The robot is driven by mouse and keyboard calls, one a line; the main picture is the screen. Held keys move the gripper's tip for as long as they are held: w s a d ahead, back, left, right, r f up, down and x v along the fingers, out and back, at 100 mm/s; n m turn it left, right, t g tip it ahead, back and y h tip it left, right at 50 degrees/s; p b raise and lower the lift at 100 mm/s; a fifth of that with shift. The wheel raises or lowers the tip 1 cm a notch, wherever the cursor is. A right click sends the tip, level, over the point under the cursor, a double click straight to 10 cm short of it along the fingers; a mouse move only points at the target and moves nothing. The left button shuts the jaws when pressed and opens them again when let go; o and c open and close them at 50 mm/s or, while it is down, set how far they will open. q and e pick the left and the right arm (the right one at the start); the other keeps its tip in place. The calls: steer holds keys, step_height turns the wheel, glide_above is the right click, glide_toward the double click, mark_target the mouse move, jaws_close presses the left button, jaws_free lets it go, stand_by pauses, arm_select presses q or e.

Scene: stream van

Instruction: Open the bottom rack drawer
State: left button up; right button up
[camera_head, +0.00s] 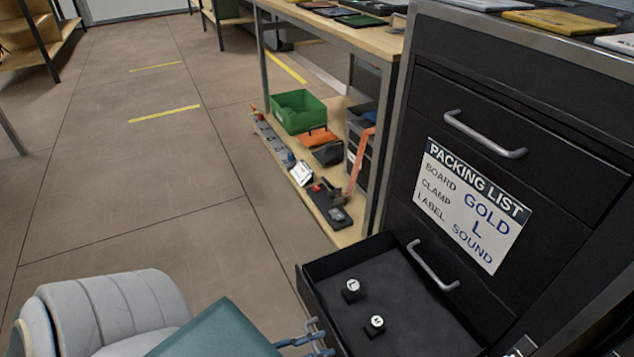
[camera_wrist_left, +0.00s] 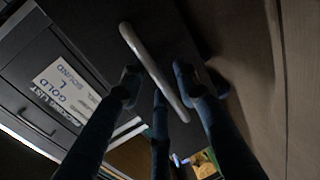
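The black rack (camera_head: 520,110) stands at the right. Its upper drawer handle (camera_head: 485,135) and a lower handle (camera_head: 432,266) face me on closed fronts. Below them a drawer (camera_head: 335,262) is pulled out, with two small black pieces with white lettered tops (camera_head: 352,290) (camera_head: 375,325) inside. My left gripper (camera_head: 316,338) is at this drawer's outer front edge. In the left wrist view its dark fingers (camera_wrist_left: 160,85) lie around a pale bar handle (camera_wrist_left: 150,68) on a black front. Whether they are closed on it is unclear. My right gripper is not in view.
A packing list sign (camera_head: 470,205) is on the rack front. A wooden shelf unit (camera_head: 345,235) beside it holds a green bin (camera_head: 298,111) and tools. Boards lie on top of the rack. The tiled floor (camera_head: 140,170) at left is clear.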

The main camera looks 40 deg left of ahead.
arm_select(q)
steer(key=v, duration=1.2)
steer(key=shift+f, duration=0.1)
